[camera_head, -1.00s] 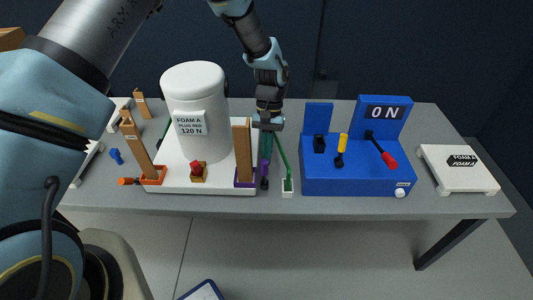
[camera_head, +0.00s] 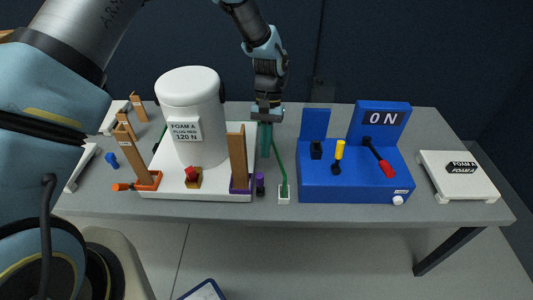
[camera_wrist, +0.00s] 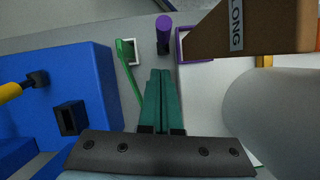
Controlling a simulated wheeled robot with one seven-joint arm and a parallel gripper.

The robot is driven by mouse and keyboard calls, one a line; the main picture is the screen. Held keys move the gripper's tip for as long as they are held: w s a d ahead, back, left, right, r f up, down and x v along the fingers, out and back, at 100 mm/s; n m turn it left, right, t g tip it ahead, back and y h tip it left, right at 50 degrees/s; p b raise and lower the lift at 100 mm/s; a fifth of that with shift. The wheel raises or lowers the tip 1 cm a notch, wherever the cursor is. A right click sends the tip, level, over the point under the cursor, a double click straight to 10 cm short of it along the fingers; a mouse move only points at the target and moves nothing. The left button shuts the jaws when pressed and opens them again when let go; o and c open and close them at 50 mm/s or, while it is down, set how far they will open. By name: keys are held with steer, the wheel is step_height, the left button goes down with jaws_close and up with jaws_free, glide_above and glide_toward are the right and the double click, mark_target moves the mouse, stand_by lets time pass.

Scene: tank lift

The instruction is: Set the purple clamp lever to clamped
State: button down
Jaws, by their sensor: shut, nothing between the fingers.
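The purple clamp lever (camera_head: 260,179) is at the right front corner of the white tank base, beside the purple-edged block. It looks short and roughly upright, with a dark lower part; its exact setting is hard to tell. In the wrist view the lever (camera_wrist: 164,27) is just beyond my fingertips, with a gap between. My gripper (camera_head: 264,156) points down behind the lever, with its teal fingers shut and empty. The gripper also shows in the wrist view (camera_wrist: 161,72).
The white tank (camera_head: 191,105) stands left of my gripper, with a tall brown block (camera_head: 238,158) in front. A thin green lever (camera_head: 280,165) is close on the right. The blue control box (camera_head: 355,175) is further right. An orange lever (camera_head: 122,187) is at the left front.

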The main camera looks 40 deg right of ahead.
step_height(320, 180, up, 8)
steer(key=b, duration=0.1)
steer(key=shift+d, duration=0.35)
